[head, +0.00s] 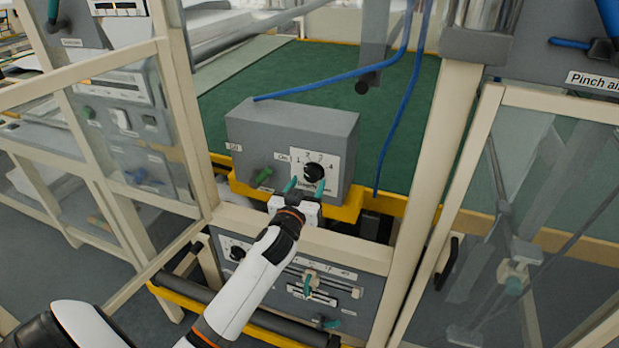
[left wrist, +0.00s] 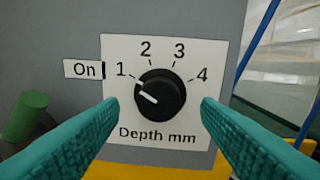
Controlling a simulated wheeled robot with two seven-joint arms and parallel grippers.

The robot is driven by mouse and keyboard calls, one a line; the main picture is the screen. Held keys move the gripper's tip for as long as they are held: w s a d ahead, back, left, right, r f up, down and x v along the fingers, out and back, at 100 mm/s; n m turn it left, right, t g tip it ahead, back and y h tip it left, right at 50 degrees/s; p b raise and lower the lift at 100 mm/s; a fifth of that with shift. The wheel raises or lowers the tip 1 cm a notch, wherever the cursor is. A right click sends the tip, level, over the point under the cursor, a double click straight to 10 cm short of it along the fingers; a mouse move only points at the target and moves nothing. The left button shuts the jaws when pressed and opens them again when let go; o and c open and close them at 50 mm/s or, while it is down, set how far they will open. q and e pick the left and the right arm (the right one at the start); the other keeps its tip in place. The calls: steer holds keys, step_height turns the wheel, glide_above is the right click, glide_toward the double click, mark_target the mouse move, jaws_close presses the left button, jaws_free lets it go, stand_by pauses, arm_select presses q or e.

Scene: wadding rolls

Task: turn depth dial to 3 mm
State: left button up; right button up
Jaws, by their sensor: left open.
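The black depth dial (head: 314,172) sits on a white plate marked 1 to 4 on the front of a grey box (head: 290,128). In the left wrist view the dial (left wrist: 160,95) has a white pointer line on its left side, aimed left and slightly up, nearest the 1. The label below reads "Depth mm". My left gripper (head: 305,187) is open just in front of the dial. In the left wrist view its teal fingers (left wrist: 159,104) stand on either side of the dial, apart from it. My right gripper is not in view.
A green lever (head: 264,174) is left of the dial, near the "On" label (left wrist: 84,69). A blue hose (head: 335,78) crosses above the box. Cream frame posts (head: 437,160) flank the opening. A lower grey panel (head: 345,288) carries more controls.

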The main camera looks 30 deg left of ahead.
arm_select(q)
steer(key=shift+x, duration=1.05)
steer(key=c, duration=1)
